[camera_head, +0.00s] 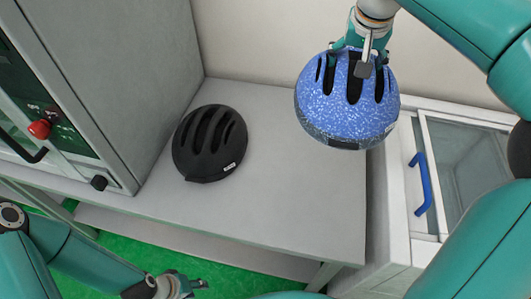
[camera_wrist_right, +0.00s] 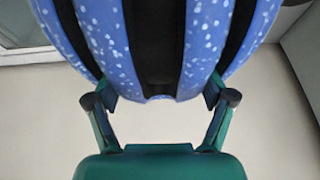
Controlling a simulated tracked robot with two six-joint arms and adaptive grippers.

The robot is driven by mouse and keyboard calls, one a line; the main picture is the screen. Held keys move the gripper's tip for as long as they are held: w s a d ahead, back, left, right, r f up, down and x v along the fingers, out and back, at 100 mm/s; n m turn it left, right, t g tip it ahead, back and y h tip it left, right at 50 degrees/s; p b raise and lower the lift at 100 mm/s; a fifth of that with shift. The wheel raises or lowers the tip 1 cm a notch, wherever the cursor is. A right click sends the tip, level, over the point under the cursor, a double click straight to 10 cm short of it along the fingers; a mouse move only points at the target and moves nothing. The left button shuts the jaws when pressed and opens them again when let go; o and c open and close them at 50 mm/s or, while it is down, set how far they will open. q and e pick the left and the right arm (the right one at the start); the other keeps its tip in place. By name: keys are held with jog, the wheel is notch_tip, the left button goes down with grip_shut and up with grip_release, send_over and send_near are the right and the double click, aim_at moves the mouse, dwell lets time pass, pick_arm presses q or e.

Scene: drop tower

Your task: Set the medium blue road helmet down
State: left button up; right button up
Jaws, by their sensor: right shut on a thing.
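The blue road helmet (camera_head: 335,112) has white speckles, dark vents and a dark lower rim. My right gripper (camera_head: 362,58) is shut on its top and holds it at the right end of the grey table, seemingly above the surface. In the right wrist view the helmet (camera_wrist_right: 105,40) fills the top, between the two fingers of my right gripper (camera_wrist_right: 160,105). My left gripper (camera_head: 185,285) is low in the head view, in front of the table and away from the helmet; whether its fingers are open is unclear.
A black helmet (camera_head: 209,143) lies on the grey table (camera_head: 280,200), beside a grey cabinet (camera_head: 110,70) with a red knob (camera_head: 40,129). The table is clear between the two helmets and towards its front edge. A white glass-fronted case (camera_head: 455,165) with a blue handle (camera_head: 421,184) stands right.

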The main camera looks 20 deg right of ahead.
notch_tip(320, 180, down, 24)
jog(key=b, duration=0.6)
jog(key=shift+w+f, duration=0.25)
jog(key=shift+w, duration=0.05)
jog(key=o, duration=1.6)
jog(key=shift+f, duration=0.1)
jog(key=shift+o, duration=0.4)
